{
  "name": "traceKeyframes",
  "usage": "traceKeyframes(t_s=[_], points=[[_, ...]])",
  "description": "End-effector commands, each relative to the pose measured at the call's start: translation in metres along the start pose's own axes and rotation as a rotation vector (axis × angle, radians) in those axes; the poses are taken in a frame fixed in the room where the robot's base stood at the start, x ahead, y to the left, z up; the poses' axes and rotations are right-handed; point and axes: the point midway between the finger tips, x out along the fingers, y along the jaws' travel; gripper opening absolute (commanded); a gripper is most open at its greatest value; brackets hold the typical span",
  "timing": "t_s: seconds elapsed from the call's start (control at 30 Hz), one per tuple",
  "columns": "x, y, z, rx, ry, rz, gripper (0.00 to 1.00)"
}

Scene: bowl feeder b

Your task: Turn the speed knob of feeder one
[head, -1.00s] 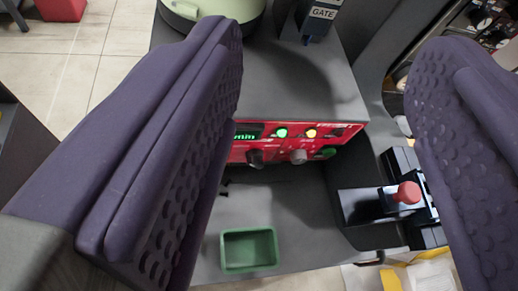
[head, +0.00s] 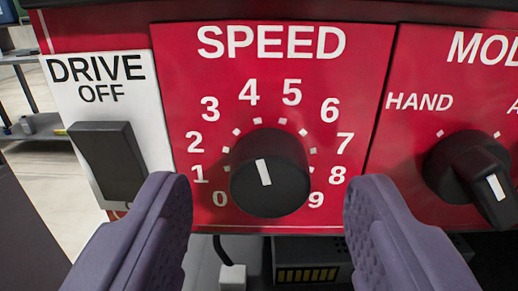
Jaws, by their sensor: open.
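The speed knob (head: 270,180) is a round black knob on a red panel (head: 180,60) marked SPEED, with a dial of white numbers around it. Its white pointer line tilts slightly left of straight up, toward the 4. My gripper (head: 268,205) is open, with one purple padded finger at the lower left of the knob and the other at its lower right. The fingers are apart from the knob, with clear gaps on both sides. No part of the knob's face is hidden.
A black mode knob (head: 470,170) sits on the panel to the right, close to my right finger. A black drive switch (head: 112,160) on a white plate marked OFF is to the left, near my left finger. A white plug and dark slotted box (head: 310,262) lie below.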

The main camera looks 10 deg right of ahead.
Motion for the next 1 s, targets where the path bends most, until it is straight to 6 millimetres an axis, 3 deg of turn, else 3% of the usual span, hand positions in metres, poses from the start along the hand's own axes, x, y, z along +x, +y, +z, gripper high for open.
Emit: traceKeyframes(t_s=[0.13, 0.4, 0.43, 0.67, 1.0], points=[[0.015, 0.0, 0.001, 0.0, 0.0, 0.0, 0.6], [0.018, 0.0, -0.001, 0.0, -0.001, 0.0, 0.6], [0.018, 0.0, -0.001, 0.0, -0.001, 0.0, 0.57], [0.018, 0.0, -0.001, 0.0, -0.002, 0.0, 0.04], [0.018, 0.0, 0.0, 0.057, -0.002, 0.001, 0.04]])
